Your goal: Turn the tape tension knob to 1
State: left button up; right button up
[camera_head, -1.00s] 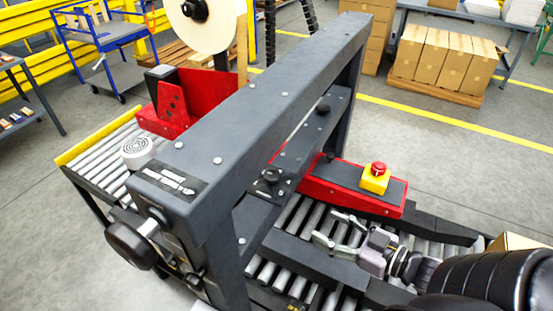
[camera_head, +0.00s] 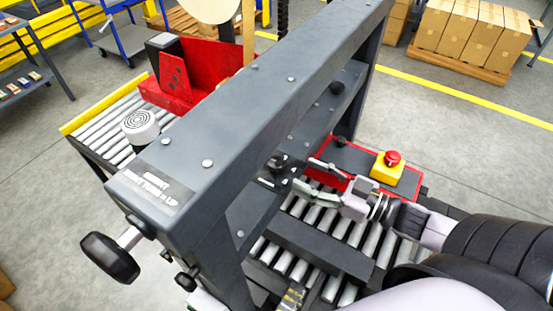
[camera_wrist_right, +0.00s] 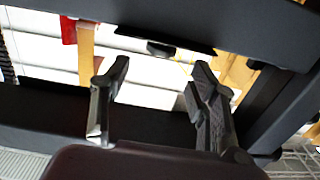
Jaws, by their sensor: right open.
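A small black knob (camera_head: 277,161) stands on a dark plate on the crossbar of the grey machine frame; it looks like the tape tension knob. Its scale and pointer are too small to read. My right gripper (camera_head: 304,175) is open and empty, just right of the knob, its two fingers pointing toward it and apart from it. In the right wrist view the open fingers (camera_wrist_right: 160,78) frame a gap, with a dark rounded piece (camera_wrist_right: 160,48) beyond it; I cannot tell whether this is the same knob. My left gripper is not in view.
The thick grey top beam (camera_head: 270,85) passes close above the knob. A black crank handle (camera_head: 110,257) sticks out at the front left. A yellow box with a red button (camera_head: 389,166) stands behind my right gripper. Rollers (camera_head: 290,255) lie below.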

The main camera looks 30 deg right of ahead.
aim_at(284, 165)
jog(key=x, duration=0.2)
jog(key=shift+w+a+r, duration=0.15)
jog(key=shift+w+a, duration=0.05)
jog(key=p+x, duration=0.1)
jog(key=x, duration=0.3)
jog(key=shift+w, duration=0.25)
jog(key=shift+w+a, duration=0.45)
jog(key=shift+w, duration=0.05)
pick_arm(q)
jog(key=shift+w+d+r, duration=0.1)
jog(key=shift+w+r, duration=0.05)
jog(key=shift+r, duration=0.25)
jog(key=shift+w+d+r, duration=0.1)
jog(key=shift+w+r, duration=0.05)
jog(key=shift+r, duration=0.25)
pick_arm(e)
jog(key=shift+w+a, duration=0.2)
jog(key=shift+w, duration=0.1)
jog(key=shift+c, duration=0.5)
jog(key=c, duration=1.1)
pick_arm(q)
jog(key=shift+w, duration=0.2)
pick_arm(e)
jog(key=shift+o, duration=0.2)
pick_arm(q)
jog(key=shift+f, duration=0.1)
